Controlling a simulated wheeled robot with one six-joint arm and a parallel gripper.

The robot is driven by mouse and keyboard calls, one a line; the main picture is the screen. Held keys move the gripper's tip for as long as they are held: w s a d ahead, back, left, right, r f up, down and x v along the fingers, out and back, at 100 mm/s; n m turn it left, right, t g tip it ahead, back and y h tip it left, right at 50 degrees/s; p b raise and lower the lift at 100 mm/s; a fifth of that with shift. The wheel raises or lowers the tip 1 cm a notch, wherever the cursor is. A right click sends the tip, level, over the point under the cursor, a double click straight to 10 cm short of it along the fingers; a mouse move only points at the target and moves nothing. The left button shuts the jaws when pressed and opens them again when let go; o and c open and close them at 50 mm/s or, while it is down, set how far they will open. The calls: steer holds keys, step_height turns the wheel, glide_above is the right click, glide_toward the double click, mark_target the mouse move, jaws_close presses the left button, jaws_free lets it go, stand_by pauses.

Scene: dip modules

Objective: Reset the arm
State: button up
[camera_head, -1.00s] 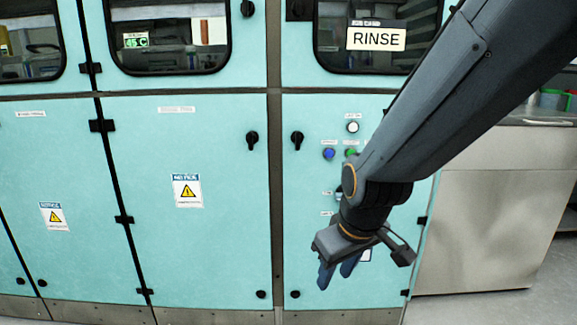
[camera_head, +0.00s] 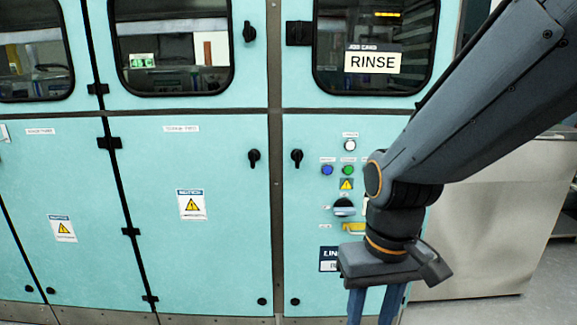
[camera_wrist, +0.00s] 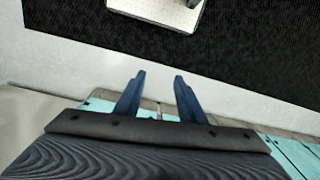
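My gripper (camera_head: 373,308) hangs at the lower right in the head view, in front of the turquoise cabinet's right lower panel. Its blue fingers point down and run out of the bottom of the picture. In the wrist view my gripper (camera_wrist: 160,77) shows two blue fingers with a clear gap between them and nothing in the gap. My arm comes in from the upper right of the head view and hides part of the cabinet's right edge.
The turquoise cabinet (camera_head: 190,270) fills the head view. Its right panel carries a blue button (camera_head: 327,170), a green button (camera_head: 348,172), a black rotary switch (camera_head: 344,206) and a yellow handle (camera_head: 354,229). A RINSE sign (camera_head: 373,62) is above. A grey metal cabinet (camera_head: 480,240) stands right.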

steer(key=d+r+m+p, duration=0.1)
steer(key=d+r+p, duration=0.4)
steer(key=p, duration=0.4)
steer(key=shift+s+d+r+m, duration=0.3)
steer(key=shift+s+d+r, duration=0.05)
steer(key=shift+d, duration=0.1)
